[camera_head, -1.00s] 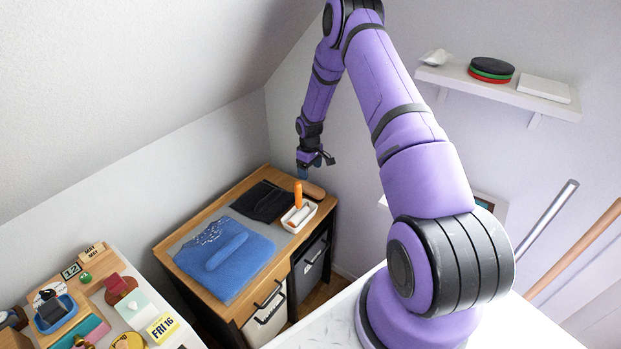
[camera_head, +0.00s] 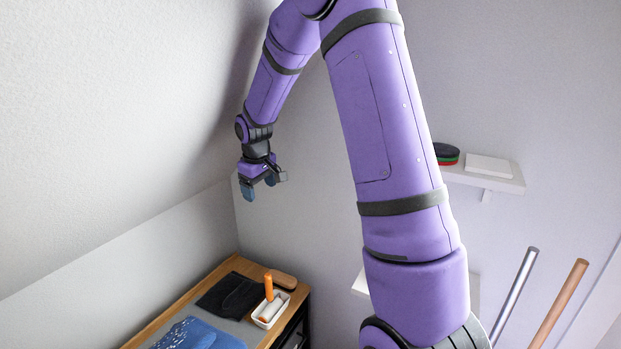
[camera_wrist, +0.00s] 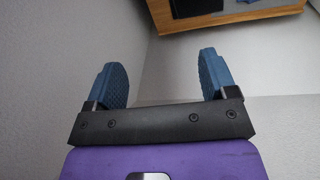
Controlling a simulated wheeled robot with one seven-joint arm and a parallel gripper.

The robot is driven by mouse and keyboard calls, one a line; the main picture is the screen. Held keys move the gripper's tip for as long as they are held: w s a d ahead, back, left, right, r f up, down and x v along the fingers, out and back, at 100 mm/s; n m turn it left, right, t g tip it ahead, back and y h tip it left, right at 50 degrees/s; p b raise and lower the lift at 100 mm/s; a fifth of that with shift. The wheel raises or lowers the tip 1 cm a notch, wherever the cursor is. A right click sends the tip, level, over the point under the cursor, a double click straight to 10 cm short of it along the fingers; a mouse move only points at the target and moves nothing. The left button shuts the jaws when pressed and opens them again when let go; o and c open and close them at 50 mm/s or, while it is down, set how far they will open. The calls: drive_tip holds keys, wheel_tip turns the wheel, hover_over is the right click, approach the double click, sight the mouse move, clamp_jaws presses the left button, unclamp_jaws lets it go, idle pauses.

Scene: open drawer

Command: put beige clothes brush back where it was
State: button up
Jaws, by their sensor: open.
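A tan-brown, rounded, elongated object (camera_head: 284,281), which looks like the clothes brush, lies on the wooden cabinet top (camera_head: 236,262) at its far right corner, behind the white tray. It is small in the head view, so I cannot tell which side faces up. My gripper (camera_head: 261,187) is open and empty, well above the cabinet and up and left of the brush. In the wrist view its two blue fingers (camera_wrist: 163,77) stand wide apart with nothing between them. The brush cannot be made out in the wrist view.
Wall shelf (camera_head: 485,180) and two leaning poles (camera_head: 515,290) are right. Sloped ceiling is left.

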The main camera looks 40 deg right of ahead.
drive_tip(key=s+a+r+t, duration=0.1)
drive_tip(key=s+a+r, duration=0.3)
drive_tip(key=s+r, duration=0.4)
drive_tip(key=s+a+r+t, duration=0.1)
drive_tip(key=s+a+r, duration=0.2)
drive_tip(key=s, duration=0.5)
drive_tip(key=s+a+r+m, duration=0.1)
drive_tip(key=s+a+r, duration=0.1)
drive_tip(key=s, duration=0.7)
drive_tip(key=s+a+r+m+t+y, duration=0.1)
drive_tip(key=s+a+r, duration=0.2)
drive_tip(key=s, duration=0.6)
wheel_tip(320, 180, up, 2)
drive_tip(key=shift+s+a+r+t, duration=0.1)
drive_tip(key=shift+s+a+t, duration=0.1)
drive_tip(key=shift+a+t, duration=0.15)
